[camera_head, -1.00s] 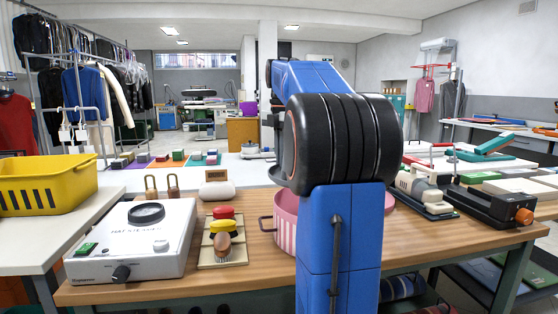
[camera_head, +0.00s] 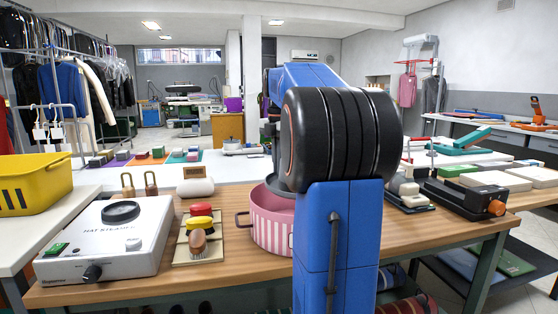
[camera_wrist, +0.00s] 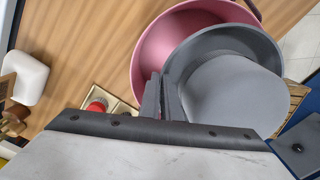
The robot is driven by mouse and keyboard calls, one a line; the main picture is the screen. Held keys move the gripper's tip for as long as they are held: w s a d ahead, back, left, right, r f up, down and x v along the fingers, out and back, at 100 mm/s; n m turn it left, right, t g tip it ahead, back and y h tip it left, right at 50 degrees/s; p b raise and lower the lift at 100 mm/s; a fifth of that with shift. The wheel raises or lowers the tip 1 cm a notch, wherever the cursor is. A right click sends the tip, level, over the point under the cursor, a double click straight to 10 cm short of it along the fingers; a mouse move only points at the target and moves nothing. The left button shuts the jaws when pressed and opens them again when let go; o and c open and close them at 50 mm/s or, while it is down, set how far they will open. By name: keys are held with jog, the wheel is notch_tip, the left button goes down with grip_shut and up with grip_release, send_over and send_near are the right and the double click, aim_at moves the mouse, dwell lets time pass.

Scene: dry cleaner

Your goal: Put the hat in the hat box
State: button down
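The pink striped hat box (camera_head: 268,222) stands open on the wooden table, partly hidden behind my arm. In the wrist view its pink inside (camera_wrist: 150,62) shows below the hat. The grey hat (camera_wrist: 230,95) is over the box opening, covering its right part; I cannot tell how far it is above or inside the rim. My gripper (camera_wrist: 162,98) is shut on the hat's brim at its left edge. In the head view the gripper and most of the hat are hidden behind my arm.
A white hat steamer (camera_head: 108,240) and a board with brushes (camera_head: 212,247) stand left of the box. A yellow basket (camera_head: 32,184) is at the far left. A black device with an orange knob (camera_head: 462,197) stands on the right.

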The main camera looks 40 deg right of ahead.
jog(key=shift+f, duration=6.95)
jog(key=c, duration=1.9)
grip_release()
notch_tip(320, 180, up, 17)
jog(key=shift+r, duration=0.2)
